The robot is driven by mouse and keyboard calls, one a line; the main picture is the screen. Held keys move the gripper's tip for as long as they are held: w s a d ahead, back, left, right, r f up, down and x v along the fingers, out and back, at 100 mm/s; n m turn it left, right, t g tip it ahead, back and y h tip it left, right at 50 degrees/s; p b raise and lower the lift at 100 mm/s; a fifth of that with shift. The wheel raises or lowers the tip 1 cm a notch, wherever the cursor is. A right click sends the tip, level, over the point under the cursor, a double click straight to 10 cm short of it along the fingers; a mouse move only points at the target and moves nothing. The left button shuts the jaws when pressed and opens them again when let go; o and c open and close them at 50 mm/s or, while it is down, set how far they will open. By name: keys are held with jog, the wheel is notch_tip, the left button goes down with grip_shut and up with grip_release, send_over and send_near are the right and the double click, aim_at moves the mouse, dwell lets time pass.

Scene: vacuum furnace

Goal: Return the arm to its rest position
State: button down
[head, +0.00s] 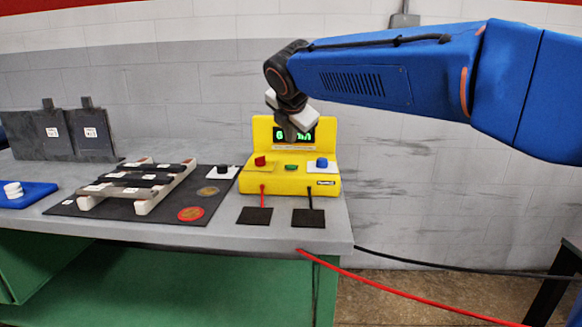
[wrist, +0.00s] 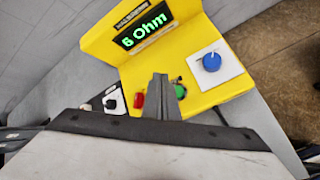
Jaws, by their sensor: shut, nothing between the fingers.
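My blue arm reaches in from the right in the head view. My gripper (head: 287,134) hangs in front of the display of the yellow meter box (head: 290,181), partly covering it. In the wrist view the gripper's fingers (wrist: 160,82) are together with nothing between them, over the yellow box (wrist: 212,92). The display (wrist: 142,27) reads "6 Ohm" in green. A blue knob (wrist: 212,62) sits on a white plate to the right. Whether the fingers touch the box I cannot tell.
A blue tray (head: 28,197) and dark panels stand left. Red (head: 400,292) and black cables run right. Space right of the bench is open.

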jog(key=s+d+f+m+g, duration=0.1)
jog(key=s+d+f+m, duration=0.25)
jog(key=s+d, duration=0.35)
jog(key=s+d+f+m+g+h, duration=0.1)
jog(key=s+d+f+m, duration=0.3)
jog(key=d, duration=0.4)
jog(key=s+d+f+m, duration=0.2)
jog(key=s+d+m, duration=0.4)
jog(key=d, duration=0.2)
jog(key=s+d+f+m+g, duration=0.1)
jog(key=s+d+f+m, duration=0.3)
jog(key=s+f+m, duration=0.3)
jog(key=s+d+f+m+g, duration=0.1)
jog(key=s+d+f+m, duration=0.4)
jog(key=s+f, duration=0.5)
jog(key=s+m, duration=0.2)
jog(key=s, duration=0.2)
jog(key=shift+s+d+f, duration=0.15)
jog(key=shift+s+d, duration=0.1)
